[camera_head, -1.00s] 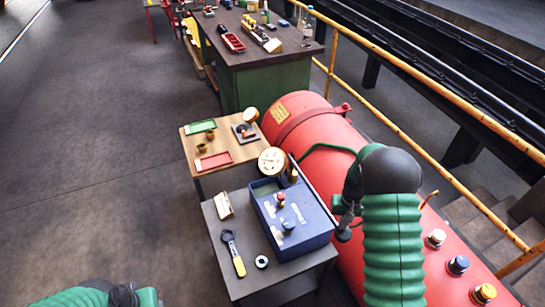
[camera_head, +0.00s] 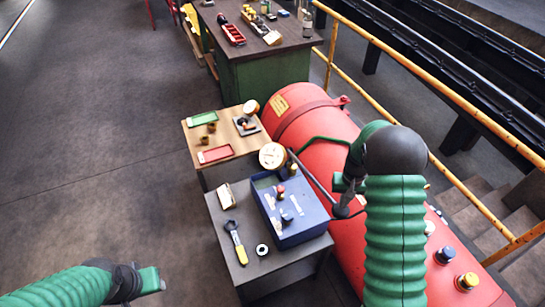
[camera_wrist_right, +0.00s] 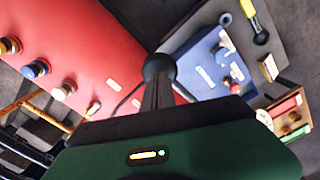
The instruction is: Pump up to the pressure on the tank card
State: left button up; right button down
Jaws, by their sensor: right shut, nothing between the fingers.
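The red tank (camera_head: 318,150) lies at the right, with a yellowish card (camera_head: 280,104) on its far end; its writing is too small to read. A blue pump box (camera_head: 303,228) with a red and a blue knob stands on a grey table. A round pale gauge (camera_head: 272,156) is at its back; its reading is unclear. A dark lever (camera_head: 316,182) runs from there to a black knob (camera_head: 341,211). My right gripper (camera_head: 347,190) is shut and empty, close to the knob; I cannot tell whether they touch. My left gripper (camera_head: 152,280) is low at the left, its fingers unclear.
A yellow-handled tool (camera_head: 238,245) and a ring (camera_head: 262,249) lie on the grey table. A wooden table (camera_head: 235,144) holds red and green trays. Coloured caps (camera_head: 467,281) top the tank. A yellow railing (camera_head: 465,190) runs at the right. The left floor is clear.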

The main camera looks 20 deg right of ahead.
notch_tip(320, 180, down, 16)
jog(key=b, duration=1.1)
notch_tip(320, 180, up, 16)
jog(key=p, duration=1.3)
jog(key=shift+r+p, duration=0.25)
jog(key=shift+p, duration=0.05)
jog(key=shift+f, duration=0.25)
